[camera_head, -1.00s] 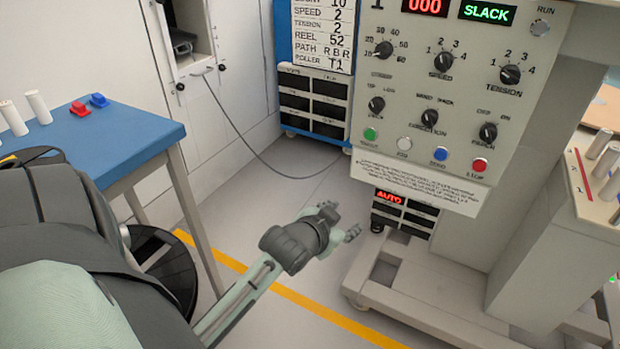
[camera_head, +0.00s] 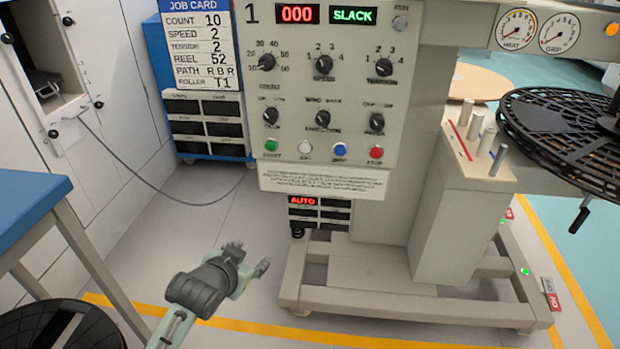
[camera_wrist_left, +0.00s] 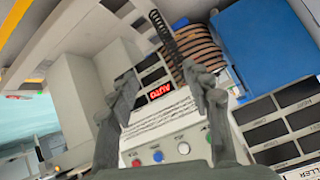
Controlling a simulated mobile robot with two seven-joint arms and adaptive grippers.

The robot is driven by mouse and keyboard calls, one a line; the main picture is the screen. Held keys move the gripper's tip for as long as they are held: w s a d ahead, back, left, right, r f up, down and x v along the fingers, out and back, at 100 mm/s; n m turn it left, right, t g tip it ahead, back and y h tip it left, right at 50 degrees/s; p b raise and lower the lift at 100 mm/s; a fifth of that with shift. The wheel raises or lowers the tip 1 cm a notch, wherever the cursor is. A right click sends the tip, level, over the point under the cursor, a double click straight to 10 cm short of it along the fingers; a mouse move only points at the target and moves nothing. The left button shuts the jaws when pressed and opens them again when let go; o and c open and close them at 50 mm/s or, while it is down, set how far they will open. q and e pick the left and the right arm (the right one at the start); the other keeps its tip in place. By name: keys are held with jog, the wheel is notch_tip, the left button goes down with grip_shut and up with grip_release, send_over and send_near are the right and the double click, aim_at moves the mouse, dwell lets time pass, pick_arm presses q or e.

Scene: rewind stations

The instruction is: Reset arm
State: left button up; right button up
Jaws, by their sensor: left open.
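My left gripper (camera_head: 247,262) is in the lower left middle of the head view, in front of and below the control panel (camera_head: 325,175) of station 1. Its fingers are spread and nothing is between them. In the left wrist view the two fingers of my left gripper (camera_wrist_left: 165,95) stand apart, with the panel's lower edge and the red AUTO display (camera_wrist_left: 160,91) seen beyond them. The AUTO display also shows under the panel in the head view (camera_head: 303,201). The panel reads 000 and SLACK. My right gripper is not in view.
A blue table (camera_head: 28,222) is at the left edge. A job card (camera_head: 200,45) stands behind, left of the panel. The machine's wheeled base (camera_head: 380,285) is right of the gripper. A black reel (camera_head: 560,125) is at the far right. Grey floor with yellow lines lies around the gripper.

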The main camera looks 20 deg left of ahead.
pick_arm(q)
jog(key=s+d+f+g, duration=0.4)
jog(key=s+f+g, duration=0.3)
jog(key=s+f, duration=0.8)
jog(key=shift+s+d+f+h, duration=0.2)
jog(key=shift+s+f+h, duration=0.2)
jog(key=shift+f, duration=0.45)
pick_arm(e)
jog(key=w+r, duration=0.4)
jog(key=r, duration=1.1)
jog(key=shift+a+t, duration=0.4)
